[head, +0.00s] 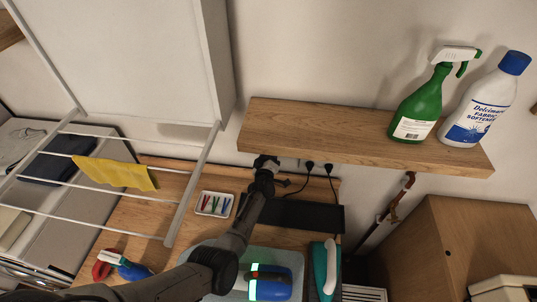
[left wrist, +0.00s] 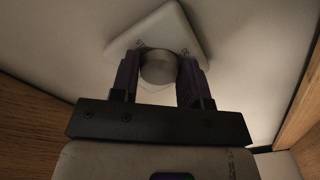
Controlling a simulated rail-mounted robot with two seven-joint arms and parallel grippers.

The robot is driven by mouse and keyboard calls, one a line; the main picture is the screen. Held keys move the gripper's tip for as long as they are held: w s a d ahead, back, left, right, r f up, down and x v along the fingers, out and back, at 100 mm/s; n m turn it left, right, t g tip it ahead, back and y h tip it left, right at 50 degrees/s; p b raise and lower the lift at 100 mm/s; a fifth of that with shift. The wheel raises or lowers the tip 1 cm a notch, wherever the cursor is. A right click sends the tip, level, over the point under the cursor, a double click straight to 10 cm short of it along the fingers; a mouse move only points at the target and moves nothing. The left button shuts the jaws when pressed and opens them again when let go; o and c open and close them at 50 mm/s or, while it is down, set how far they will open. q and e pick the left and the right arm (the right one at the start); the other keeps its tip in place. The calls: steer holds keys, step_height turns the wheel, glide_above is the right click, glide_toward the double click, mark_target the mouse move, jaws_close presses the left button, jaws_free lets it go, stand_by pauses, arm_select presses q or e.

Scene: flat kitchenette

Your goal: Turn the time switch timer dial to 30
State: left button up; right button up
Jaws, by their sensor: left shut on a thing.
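The time switch shows in the left wrist view as a white square plate (left wrist: 184,27) on the pale wall, set at a tilt in the picture. Its round grey timer dial (left wrist: 158,68) stands out from the plate. In the head view my left gripper (head: 265,163) reaches the wall under the shelf; the switch is hidden there. My right gripper is not in view.
A wooden shelf (head: 320,132) overhangs my left gripper, with a green spray bottle (head: 420,105) and a fabric softener bottle (head: 484,108) on its right. Plugs (head: 310,165) with black cables are close on the right. A drying rack (head: 192,185) stands left.

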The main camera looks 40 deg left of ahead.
arm_select(q)
steer(key=m, duration=0.8)
steer(key=shift+a+m+p, duration=0.1)
steer(key=shift+m+p, duration=0.2)
steer(key=shift+m, duration=0.3)
steer(key=o, duration=0.9)
steer(key=shift+s, duration=0.1)
